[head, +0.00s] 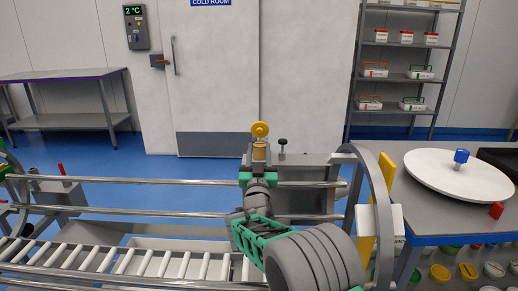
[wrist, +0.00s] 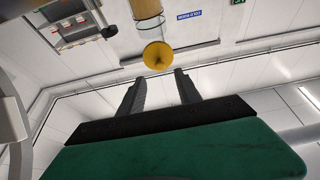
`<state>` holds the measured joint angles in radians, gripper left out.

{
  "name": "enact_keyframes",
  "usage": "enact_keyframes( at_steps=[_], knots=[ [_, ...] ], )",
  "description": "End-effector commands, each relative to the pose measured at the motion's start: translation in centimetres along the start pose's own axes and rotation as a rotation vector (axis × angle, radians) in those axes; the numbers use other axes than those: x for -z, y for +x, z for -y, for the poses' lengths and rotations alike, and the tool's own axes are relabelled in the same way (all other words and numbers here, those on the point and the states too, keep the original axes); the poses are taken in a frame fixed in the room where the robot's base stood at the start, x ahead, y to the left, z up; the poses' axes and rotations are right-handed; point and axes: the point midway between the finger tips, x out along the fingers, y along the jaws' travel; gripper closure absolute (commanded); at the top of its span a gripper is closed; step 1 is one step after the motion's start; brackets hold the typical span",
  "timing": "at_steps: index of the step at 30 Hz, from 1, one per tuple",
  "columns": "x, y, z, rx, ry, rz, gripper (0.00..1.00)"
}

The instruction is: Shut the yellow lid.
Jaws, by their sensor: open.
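The yellow lid (head: 260,129) is a round disc standing up above a yellow cylindrical container (head: 259,152) in the head view, so it appears open. In the wrist view the lid (wrist: 158,55) shows its round face just beyond my fingertips, with the container (wrist: 145,8) at the top edge. My gripper (wrist: 159,76) is open, with nothing between its two dark fingers. The lid lies roughly in line with the gap; I cannot tell the distance. In the head view my arm hides the gripper's fingers and the area below the container.
A grey cabinet (head: 310,187) stands behind my arm. Metal rails (head: 120,183) and a roller conveyor (head: 150,265) run across the front. A round white turntable (head: 455,180) with a blue knob sits on the table at right. Blue floor lies open toward the cold-room door (head: 215,80).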

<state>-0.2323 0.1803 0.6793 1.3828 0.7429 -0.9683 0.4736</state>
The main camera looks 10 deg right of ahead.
Motion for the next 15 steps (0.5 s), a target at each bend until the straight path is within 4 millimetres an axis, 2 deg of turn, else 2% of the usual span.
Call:
enact_keyframes(
  at_steps=[6,9,15],
  knots=[
    [0.4,4.4,-0.1,-0.002,0.0,0.001,0.6],
    [0.3,5.9,0.0,-0.001,0.0,0.001,0.6],
    [0.3,6.9,0.0,0.0,0.0,0.003,0.6]
  ],
)
